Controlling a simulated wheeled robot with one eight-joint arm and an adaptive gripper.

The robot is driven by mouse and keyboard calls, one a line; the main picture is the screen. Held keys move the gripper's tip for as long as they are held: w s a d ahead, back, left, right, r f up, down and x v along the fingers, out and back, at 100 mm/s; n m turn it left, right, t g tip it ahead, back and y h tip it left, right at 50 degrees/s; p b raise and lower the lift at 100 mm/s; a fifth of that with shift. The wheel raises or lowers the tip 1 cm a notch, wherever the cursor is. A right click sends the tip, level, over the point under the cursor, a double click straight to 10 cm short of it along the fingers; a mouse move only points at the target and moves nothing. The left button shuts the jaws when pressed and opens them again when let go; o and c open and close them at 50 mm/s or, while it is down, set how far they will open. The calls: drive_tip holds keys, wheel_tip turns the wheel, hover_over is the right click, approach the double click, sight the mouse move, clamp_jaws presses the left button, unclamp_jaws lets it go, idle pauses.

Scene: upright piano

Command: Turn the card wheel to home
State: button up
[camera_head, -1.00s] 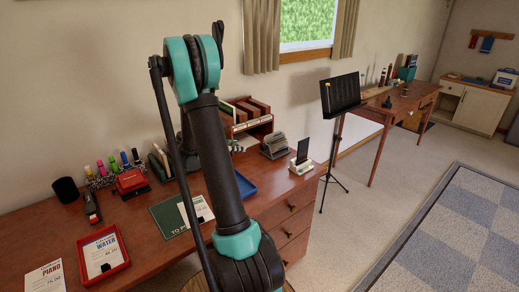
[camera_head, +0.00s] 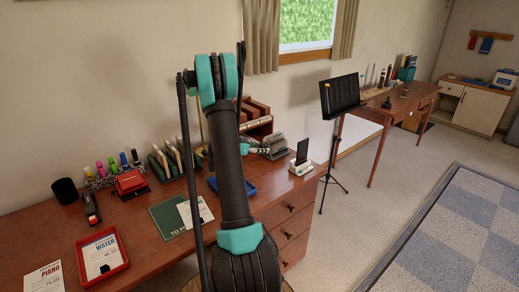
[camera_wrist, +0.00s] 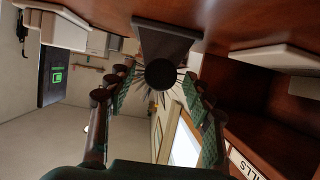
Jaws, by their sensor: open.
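The card wheel (camera_head: 275,146) is a grey rotary card file at the right part of the desk, partly covered by my gripper in the head view. In the wrist view its dark round knob (camera_wrist: 160,73) faces me, with thin cards fanned around it and a dark stand at its side. My gripper (camera_wrist: 155,80) is open. Its two fingers reach forward on either side of the knob, with visible space between each finger and the knob. In the head view my gripper (camera_head: 258,149) is small and beside the wheel, mostly behind my arm. I cannot tell which card is up.
A wooden letter organizer (camera_head: 256,118) stands behind the wheel; its label shows in the wrist view (camera_wrist: 243,165). A white stand with a dark panel (camera_head: 300,157) is just right of the wheel. A music stand (camera_head: 340,95) is beyond the desk.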

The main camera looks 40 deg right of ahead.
drive_tip(key=c, duration=1.1)
drive_tip(key=shift+c, duration=0.2)
drive_tip(key=n+g, duration=0.2)
drive_tip(key=shift+w+n, duration=0.25)
drive_tip(key=shift+n, duration=0.05)
drive_tip(key=n, duration=0.1)
drive_tip(key=n+g, duration=0.1)
drive_tip(key=shift+w+f+n+g+h, duration=0.15)
drive_tip(key=shift+n+g+h, duration=0.15)
drive_tip(key=shift+h, duration=0.1)
drive_tip(key=n+g, duration=0.1)
drive_tip(key=n, duration=0.1)
drive_tip(key=n+g+h, duration=0.1)
drive_tip(key=n, duration=0.1)
drive_tip(key=shift+w+a+f+n+h, duration=0.1)
drive_tip(key=shift+f+n+h, duration=0.1)
drive_tip(key=shift+n+h, duration=0.15)
